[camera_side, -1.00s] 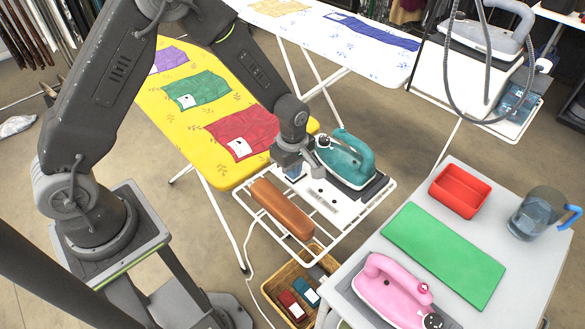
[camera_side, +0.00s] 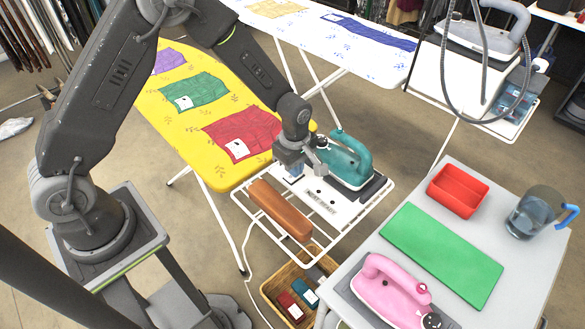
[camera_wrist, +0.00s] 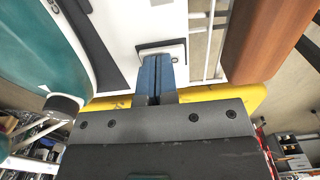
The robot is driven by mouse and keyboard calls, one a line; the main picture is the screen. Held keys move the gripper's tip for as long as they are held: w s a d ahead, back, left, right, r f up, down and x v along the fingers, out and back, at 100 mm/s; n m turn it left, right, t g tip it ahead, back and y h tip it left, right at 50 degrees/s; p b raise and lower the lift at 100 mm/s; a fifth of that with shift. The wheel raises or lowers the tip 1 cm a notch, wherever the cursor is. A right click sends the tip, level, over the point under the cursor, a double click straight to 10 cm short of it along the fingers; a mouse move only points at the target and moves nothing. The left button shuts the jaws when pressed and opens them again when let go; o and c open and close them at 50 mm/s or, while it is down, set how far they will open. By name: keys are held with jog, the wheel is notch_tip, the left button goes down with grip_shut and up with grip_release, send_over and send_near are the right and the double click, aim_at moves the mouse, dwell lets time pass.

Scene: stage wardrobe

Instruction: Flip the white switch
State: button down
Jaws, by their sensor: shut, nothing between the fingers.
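A white panel (camera_side: 325,207) with a small printed label lies on the wire rack, beside the teal iron. In the wrist view, the panel (camera_wrist: 125,25) carries a small white switch (camera_wrist: 176,47) in a dark surround at its near edge. My gripper (camera_wrist: 158,62) is shut and empty. Its blue fingertips overlap the switch's near side in this view; I cannot tell whether they touch it. In the side view my gripper (camera_side: 292,172) is low over the panel's far left end, and it hides the switch there.
The teal iron (camera_side: 346,160) stands close on the right of my gripper, and a brown padded roll (camera_side: 280,209) lies to its left. The yellow ironing board (camera_side: 205,125) is behind. A basket (camera_side: 272,288) sits below. The pink iron (camera_side: 390,290) is on the front table.

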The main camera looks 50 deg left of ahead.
notch_tip(320, 180, up, 14)
jog(key=shift+w, duration=0.25)
dwell(0.4)
jog(key=s+a+r+m+t, duration=0.2)
jog(key=s+r+m+t, duration=0.1)
jog(key=s+r+m, duration=0.7)
jog(key=s+a+r+m+t, duration=0.1)
jog(key=s+r+m, duration=0.3)
jog(key=s+m, duration=0.4)
jog(key=s+t, duration=0.1)
jog(key=s, duration=0.3)
jog(key=shift+s+a+t, duration=0.15)
jog(key=shift+a+t, duration=0.15)
